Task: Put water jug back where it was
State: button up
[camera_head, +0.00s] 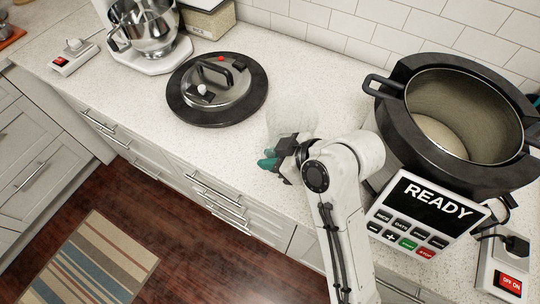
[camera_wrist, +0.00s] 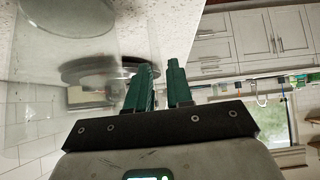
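The water jug (camera_head: 293,112) is clear and hard to see. In the head view it stands upright at the counter's front part, just behind my gripper (camera_head: 268,162). In the wrist view its see-through wall (camera_wrist: 75,45) fills the left side, close beside the fingers. The teal fingers of my gripper (camera_wrist: 162,72) are near each other with a narrow gap between them. A faint clear band shows near the gap, but I cannot tell whether it is the jug's handle held there. My wrist hides part of the jug in the head view.
A round black-and-steel lid (camera_head: 217,89) lies on the counter left of the jug. A large cooker (camera_head: 400,130) with a READY panel (camera_head: 428,205) stands at right. A stand mixer (camera_head: 150,60) is at back left. Bare counter (camera_head: 320,85) lies behind the jug.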

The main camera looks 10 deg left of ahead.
jog(key=o, duration=0.3)
jog(key=b+v, duration=0.1)
jog(key=v, duration=1.1)
